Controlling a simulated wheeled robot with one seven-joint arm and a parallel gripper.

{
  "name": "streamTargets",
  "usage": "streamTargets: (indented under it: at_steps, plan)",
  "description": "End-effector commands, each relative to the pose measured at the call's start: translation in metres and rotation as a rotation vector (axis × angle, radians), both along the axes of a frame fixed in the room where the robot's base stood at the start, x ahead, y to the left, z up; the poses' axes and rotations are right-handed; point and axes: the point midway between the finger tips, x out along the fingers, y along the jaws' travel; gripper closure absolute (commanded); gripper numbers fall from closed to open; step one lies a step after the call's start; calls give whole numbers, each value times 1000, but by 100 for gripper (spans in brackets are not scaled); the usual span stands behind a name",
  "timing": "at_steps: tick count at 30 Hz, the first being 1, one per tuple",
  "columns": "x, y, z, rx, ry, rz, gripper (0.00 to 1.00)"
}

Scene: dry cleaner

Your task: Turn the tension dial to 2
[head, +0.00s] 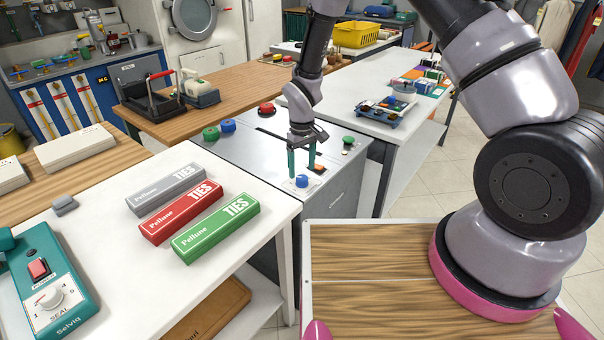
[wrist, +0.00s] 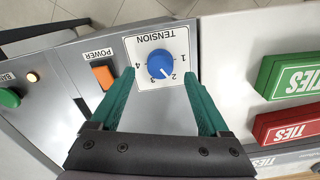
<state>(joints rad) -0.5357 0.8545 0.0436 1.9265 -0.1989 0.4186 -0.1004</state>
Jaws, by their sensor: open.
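The blue tension dial (wrist: 160,65) sits on a white plate marked TENSION (wrist: 145,42), with numbers 1 to 4, upside down in the wrist view. Its white pointer mark faces the lower right there, at or close to the 2. In the head view the dial (head: 301,181) is on the top of a grey machine (head: 255,150). My gripper (head: 301,172) points down over the dial. Its teal fingers are open, one on each side of the dial, with gaps between fingers and knob in the wrist view (wrist: 160,76).
An orange power switch (wrist: 103,75) is close beside the left finger in the wrist view. A green button (wrist: 9,98) is farther left. Red and green TIES boxes (head: 216,232) lie on the white table (head: 110,275) left of the machine.

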Motion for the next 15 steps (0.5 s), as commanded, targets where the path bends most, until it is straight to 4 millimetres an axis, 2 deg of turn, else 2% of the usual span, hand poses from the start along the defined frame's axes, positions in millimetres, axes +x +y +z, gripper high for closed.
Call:
streamTargets:
  at_steps: [1,6,10,15]
  plan:
    - [1,0,13,2,-3,0,21]
    - [1,1,47,2,-3,0,21]
    - [1,0,65,2,-2,1,21]
    - [0,0,75,1,-1,0,21]
